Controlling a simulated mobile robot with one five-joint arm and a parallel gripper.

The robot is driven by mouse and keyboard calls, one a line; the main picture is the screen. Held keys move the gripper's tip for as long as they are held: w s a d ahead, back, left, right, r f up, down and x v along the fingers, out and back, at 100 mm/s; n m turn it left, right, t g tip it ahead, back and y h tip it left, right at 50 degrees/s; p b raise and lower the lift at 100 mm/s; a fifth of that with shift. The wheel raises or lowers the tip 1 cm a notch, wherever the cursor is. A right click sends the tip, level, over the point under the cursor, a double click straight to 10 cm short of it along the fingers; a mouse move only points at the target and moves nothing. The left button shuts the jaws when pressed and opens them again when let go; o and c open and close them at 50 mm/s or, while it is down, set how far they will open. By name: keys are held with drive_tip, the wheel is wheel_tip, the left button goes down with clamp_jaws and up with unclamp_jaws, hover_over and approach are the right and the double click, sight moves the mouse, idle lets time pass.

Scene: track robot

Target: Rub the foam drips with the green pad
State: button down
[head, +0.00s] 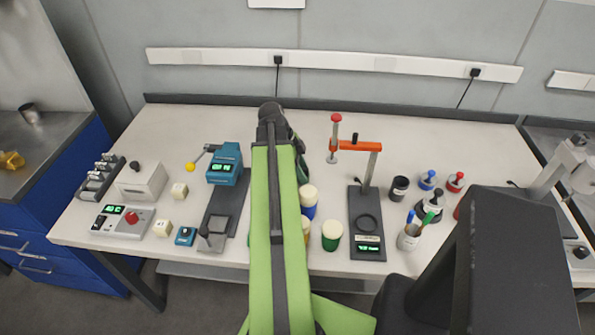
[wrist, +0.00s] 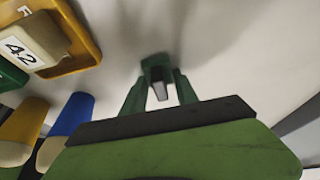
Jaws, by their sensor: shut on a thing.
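My gripper (wrist: 157,76) reaches over the pale bench top in the wrist view, its green fingers close together. A small dark green piece (wrist: 156,62) sits at the fingertips; it looks like the green pad, but its edges blend with the fingers. A shadow lies on the bench just beyond it. I cannot tell whether the pad touches the surface. In the head view my green arm covers most of the gripper. I cannot make out the foam drips in either view.
Cream-topped blue (head: 308,203) and green jars (head: 332,235) stand right of my arm. A stand with an orange arm (head: 356,146) is further right. A teal device (head: 224,164) is left.

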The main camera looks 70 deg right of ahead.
sight(317, 180)
drive_tip(key=shift+s+d+f, duration=0.1)
drive_tip(key=shift+s+d, duration=0.15)
drive_tip(key=shift+s, duration=0.65)
drive_tip(key=shift+s+d, duration=0.2)
drive_tip(key=shift+s, duration=0.65)
wheel_tip(317, 180, up, 6)
drive_tip(key=p, duration=0.5)
drive_tip(key=shift+d+p, duration=0.1)
drive_tip(key=shift+p, duration=0.3)
wheel_tip(317, 180, up, 3)
drive_tip(key=p, duration=0.3)
